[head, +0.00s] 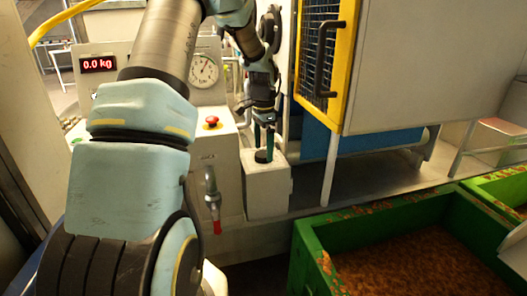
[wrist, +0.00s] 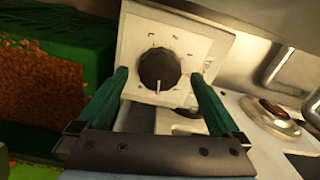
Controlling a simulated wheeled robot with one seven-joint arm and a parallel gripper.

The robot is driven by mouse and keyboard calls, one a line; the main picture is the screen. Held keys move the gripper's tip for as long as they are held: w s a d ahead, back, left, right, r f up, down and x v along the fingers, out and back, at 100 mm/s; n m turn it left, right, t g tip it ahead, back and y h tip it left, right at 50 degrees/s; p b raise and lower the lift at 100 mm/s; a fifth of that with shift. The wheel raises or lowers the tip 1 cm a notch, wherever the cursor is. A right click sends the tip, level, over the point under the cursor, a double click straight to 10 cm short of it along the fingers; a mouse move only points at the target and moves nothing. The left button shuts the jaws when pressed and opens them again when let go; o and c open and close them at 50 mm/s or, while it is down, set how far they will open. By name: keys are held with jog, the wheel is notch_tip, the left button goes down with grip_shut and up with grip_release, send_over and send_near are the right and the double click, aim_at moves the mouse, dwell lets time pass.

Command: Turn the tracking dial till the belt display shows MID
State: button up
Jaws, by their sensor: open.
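The tracking dial is a black fluted knob (wrist: 160,68) on a white plate (wrist: 133,45) in the wrist view. A light pointer line on it points down in that picture, and the small marks around it are too blurred to read. In the head view the dial (head: 262,157) sits on top of a white box (head: 268,190). My gripper (wrist: 160,75) is open, with one green finger on each side of the dial and visible gaps between. In the head view my gripper (head: 263,146) points down over the dial. I see no belt display showing MID.
A red 0.0 kg readout (head: 98,64), a round gauge (head: 203,70) and a red button (head: 212,122) are on the machine at left. A yellow-framed mesh guard (head: 322,55) stands close right of my arm. Green bins (head: 318,240) stand right.

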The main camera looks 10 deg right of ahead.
aim_at(264, 154)
notch_tip(264, 154, up, 10)
jog(key=b, duration=0.1)
jog(key=shift+f+b, duration=0.25)
jog(key=shift+b, duration=0.15)
